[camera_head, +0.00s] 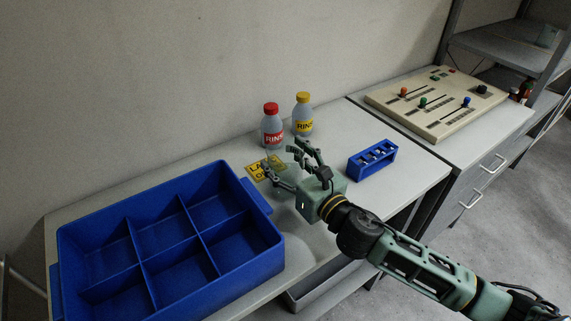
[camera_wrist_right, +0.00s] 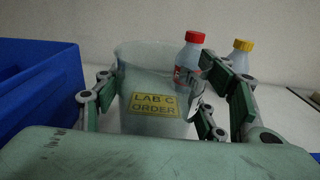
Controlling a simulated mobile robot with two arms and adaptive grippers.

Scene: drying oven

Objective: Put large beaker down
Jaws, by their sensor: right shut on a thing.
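The large beaker (camera_wrist_right: 150,62) is clear and hard to make out. It stands upright between the fingers of my right gripper (camera_wrist_right: 155,100), which is shut on it. In the head view my right gripper (camera_head: 281,162) is low over the white bench top, and the beaker in it is very faint. A yellow "LAB C ORDER" label (camera_head: 262,168) shows beside the fingers; it also shows in the wrist view (camera_wrist_right: 153,103), on or through the beaker, I cannot tell which. Whether the beaker's base touches the bench is hidden. My left gripper is not in view.
A blue divided crate (camera_head: 268,255) stands left of the gripper. A red-capped bottle (camera_head: 271,127) and a yellow-capped bottle (camera_head: 303,115) stand behind it. A small blue rack (camera_head: 372,160) is to the right. A control panel (camera_head: 432,108) sits farther right.

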